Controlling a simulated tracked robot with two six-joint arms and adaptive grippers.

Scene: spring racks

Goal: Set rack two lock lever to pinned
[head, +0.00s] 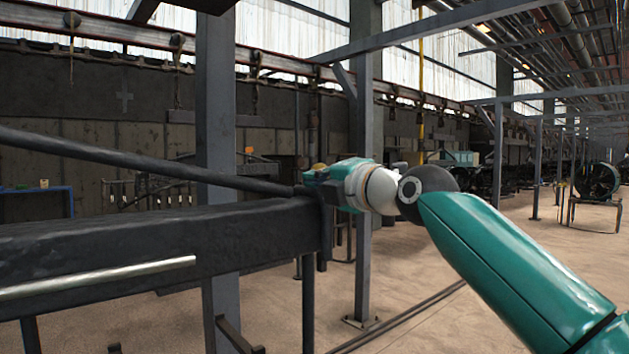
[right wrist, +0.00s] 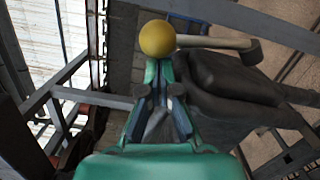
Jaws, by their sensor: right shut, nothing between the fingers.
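A lever with a round yellow knob (right wrist: 157,39) shows in the right wrist view. Its pale shaft (right wrist: 212,43) runs right from the knob to a thicker end over a dark rack part (right wrist: 235,80). In the head view a small yellow patch, likely the knob (head: 320,168), shows at my right gripper (head: 306,180), by the end of a dark beam (head: 150,245). My right gripper (right wrist: 160,66) is shut and empty, with its fingertips right at the knob. I cannot tell whether they touch it. The lever's lock position is unclear. My left gripper is out of view.
A long dark rod (head: 140,160) slopes toward the beam's end. A pale metal rod (head: 100,278) lies along the beam's near side. Grey steel posts (head: 216,120) stand behind. Open sandy floor (head: 440,325) lies on the right, with a wheeled stand (head: 598,185) farther off.

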